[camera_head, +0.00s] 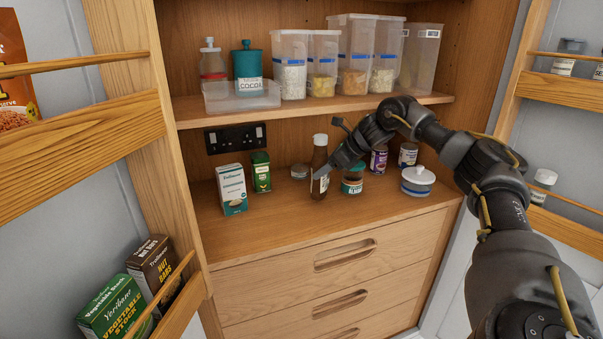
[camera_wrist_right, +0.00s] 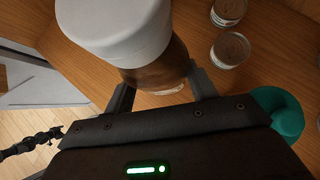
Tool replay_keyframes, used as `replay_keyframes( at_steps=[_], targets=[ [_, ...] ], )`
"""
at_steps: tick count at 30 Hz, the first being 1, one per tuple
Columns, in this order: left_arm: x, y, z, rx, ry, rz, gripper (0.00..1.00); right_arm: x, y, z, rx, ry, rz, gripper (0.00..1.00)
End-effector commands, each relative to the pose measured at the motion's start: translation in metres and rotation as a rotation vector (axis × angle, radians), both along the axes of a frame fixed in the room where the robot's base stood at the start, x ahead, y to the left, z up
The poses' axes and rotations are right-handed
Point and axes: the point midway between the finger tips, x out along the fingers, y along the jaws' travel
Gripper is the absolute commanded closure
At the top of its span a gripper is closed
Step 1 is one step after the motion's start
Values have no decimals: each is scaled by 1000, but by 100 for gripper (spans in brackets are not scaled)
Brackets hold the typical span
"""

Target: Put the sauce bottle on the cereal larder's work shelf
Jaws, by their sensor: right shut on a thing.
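The sauce bottle (camera_head: 319,168) is dark brown with a white cap and stands upright at the wooden work shelf (camera_head: 270,232), near its middle. I cannot tell whether its base touches the wood. My right gripper (camera_head: 327,172) reaches in from the right and is shut on the bottle. In the right wrist view the bottle (camera_wrist_right: 155,72) sits between the two fingers (camera_wrist_right: 160,92), its white cap towards the camera. My left gripper is not in view.
A white carton (camera_head: 232,190) and a green tin (camera_head: 261,172) stand left of the bottle. A teal-lidded jar (camera_head: 352,184), cans (camera_head: 379,158) and a white-lidded jar (camera_head: 417,181) stand to its right. Tall containers (camera_head: 291,65) fill the upper shelf. The work shelf's front strip is clear.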

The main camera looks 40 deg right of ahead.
Motion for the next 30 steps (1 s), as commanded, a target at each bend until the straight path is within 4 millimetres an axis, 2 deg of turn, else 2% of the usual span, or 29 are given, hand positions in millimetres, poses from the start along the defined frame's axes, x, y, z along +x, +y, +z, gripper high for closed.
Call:
replay_keyframes(
  at_steps=[3, 6, 10, 17, 25, 30],
  targets=[
    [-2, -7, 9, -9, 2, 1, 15, 30, 15, 5, 1, -3, 1, 80],
    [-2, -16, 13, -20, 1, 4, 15, 48, 24, 4, 0, -2, -1, 80],
    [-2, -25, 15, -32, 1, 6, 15, 64, 31, 3, 1, -3, -1, 80],
    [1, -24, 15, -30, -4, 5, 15, 69, 33, 1, 1, -3, -2, 80],
    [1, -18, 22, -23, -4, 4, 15, 68, 33, -30, 0, 0, -1, 80],
    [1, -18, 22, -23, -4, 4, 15, 68, 33, -34, 0, -3, -1, 80]
  ],
)
